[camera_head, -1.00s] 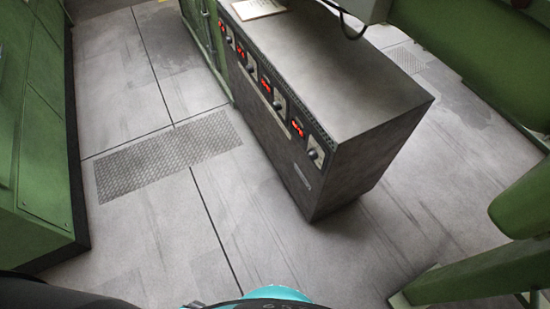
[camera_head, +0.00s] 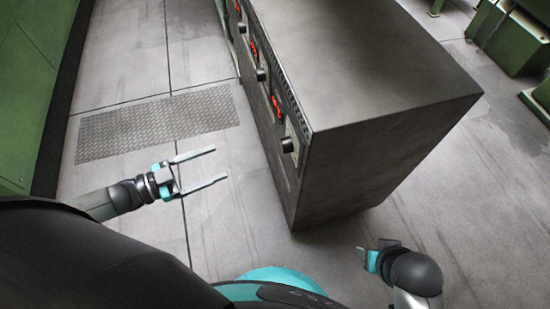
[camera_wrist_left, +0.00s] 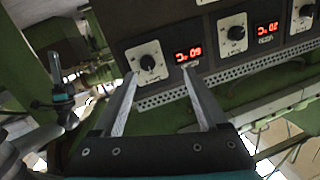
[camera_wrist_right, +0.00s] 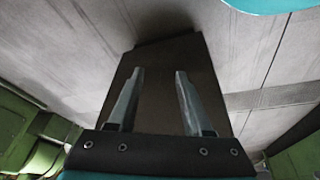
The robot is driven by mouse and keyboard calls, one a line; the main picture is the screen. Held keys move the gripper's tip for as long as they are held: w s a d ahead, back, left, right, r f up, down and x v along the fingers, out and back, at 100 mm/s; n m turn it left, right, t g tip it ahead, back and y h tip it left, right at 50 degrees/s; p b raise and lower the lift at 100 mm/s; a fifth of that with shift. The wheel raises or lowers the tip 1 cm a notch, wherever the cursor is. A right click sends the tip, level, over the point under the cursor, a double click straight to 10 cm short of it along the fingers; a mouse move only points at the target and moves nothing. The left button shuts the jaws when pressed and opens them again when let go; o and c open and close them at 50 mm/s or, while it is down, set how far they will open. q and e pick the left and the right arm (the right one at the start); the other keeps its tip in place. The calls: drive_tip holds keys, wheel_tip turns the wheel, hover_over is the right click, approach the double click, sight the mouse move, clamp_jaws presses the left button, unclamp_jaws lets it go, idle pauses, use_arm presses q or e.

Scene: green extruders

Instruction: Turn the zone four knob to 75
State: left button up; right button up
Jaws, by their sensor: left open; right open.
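The dark cabinet (camera_head: 350,75) carries a row of knobs with red displays on its left face. The knob nearest me (camera_head: 288,145) is black on a pale plate; it also shows in the left wrist view (camera_wrist_left: 148,63), beside an upside-down display (camera_wrist_left: 188,54) that seems to read 60 °C. I cannot read zone labels. My left gripper (camera_head: 220,164) is open and empty, left of the cabinet face and apart from the knob. In the left wrist view its fingers (camera_wrist_left: 160,73) point towards that knob. My right gripper (camera_head: 363,256) is open and empty, low in front of the cabinet's near end.
Another knob (camera_head: 261,75) sits farther along the face. Green machinery (camera_head: 515,40) stands at the back right, a green cabinet (camera_head: 35,80) at the left. The floor strip with a tread plate (camera_head: 158,125) between the cabinets is clear.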

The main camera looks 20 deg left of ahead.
use_arm(q)
drive_tip(key=s+r+m+h+b, duration=0.1)
drive_tip(key=h, duration=0.1)
drive_tip(key=g+b, duration=0.1)
drive_tip(key=b, duration=0.1)
approach(282, 147)
drive_tip(key=w+d, duration=0.1)
use_arm(e)
wheel_tip(282, 147, up, 6)
drive_tip(key=f+t, duration=0.1)
use_arm(q)
drive_tip(key=shift+m, duration=0.3)
drive_tip(key=shift+f+b+x, duration=0.2)
drive_tip(key=shift+b+x, duration=0.95)
drive_tip(key=shift+x, duration=2.5)
use_arm(e)
drive_tip(key=shift+w+a+n+t+y, duration=0.3)
drive_tip(key=shift+w+a+t+y, duration=0.7)
drive_tip(key=shift+w+a+t, duration=0.95)
use_arm(q)
drive_tip(key=shift+w+a, duration=0.1)
use_arm(e)
drive_tip(key=shift+w+a, duration=0.1)
drive_tip(key=shift+a, duration=0.05)
use_arm(q)
clamp_jaws()
